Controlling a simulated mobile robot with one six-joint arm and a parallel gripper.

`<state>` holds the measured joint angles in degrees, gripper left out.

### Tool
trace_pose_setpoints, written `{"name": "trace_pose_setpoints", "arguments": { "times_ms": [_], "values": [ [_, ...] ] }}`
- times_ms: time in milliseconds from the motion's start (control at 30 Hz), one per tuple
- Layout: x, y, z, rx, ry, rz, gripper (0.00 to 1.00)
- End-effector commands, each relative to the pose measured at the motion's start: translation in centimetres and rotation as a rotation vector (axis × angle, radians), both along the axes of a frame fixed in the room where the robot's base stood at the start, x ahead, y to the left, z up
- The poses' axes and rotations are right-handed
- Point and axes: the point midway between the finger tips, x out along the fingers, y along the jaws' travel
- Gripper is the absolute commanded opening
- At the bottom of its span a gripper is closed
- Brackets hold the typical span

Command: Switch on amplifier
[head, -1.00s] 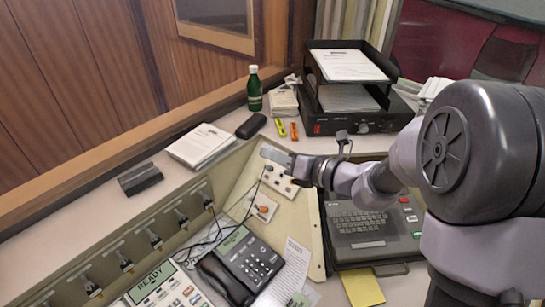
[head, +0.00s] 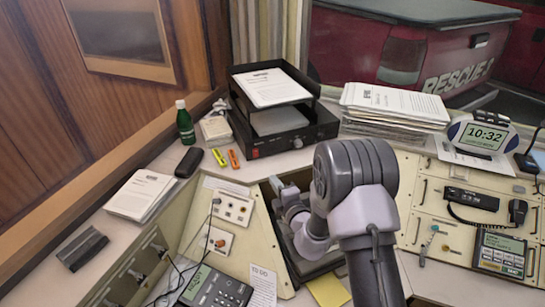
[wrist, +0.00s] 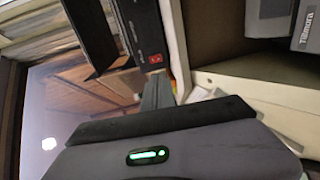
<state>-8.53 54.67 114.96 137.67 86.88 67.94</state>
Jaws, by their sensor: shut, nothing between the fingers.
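The amplifier (head: 318,134) is a black box on the counter at the back, with the paper tray on top of it. A red switch (head: 255,153) is at the left end of its front, and knobs are at the right. In the wrist view the amplifier (wrist: 146,25) appears turned sideways, with the lit-looking red switch (wrist: 157,59) just beyond my fingertips. Whether the switch is on or off I cannot tell. My gripper (head: 277,184) is shut and empty, in front of and below the amplifier, apart from it. Its shut fingers (wrist: 157,92) also show in the wrist view.
The sloped console panel (head: 225,225) lies below. My arm hides part of the recess in the console.

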Motion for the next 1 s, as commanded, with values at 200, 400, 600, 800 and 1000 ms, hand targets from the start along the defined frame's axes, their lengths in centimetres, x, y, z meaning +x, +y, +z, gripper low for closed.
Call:
{"name": "trace_pose_setpoints", "arguments": {
  "times_ms": [200, 400, 600, 800, 1000],
  "values": [
    [0.3, 0.1, -0.1, -0.002, -0.001, 0.002, 0.00],
    [3.2, 1.6, -0.6, -0.004, -0.004, 0.006, 0.00],
    [7.2, 3.5, -1.1, -0.003, -0.004, 0.005, 0.00],
    [10.7, 5.0, -1.6, -0.003, -0.004, 0.004, 0.00],
    [12.4, 5.8, -1.7, -0.003, -0.002, 0.003, 0.00]
  ]
}}
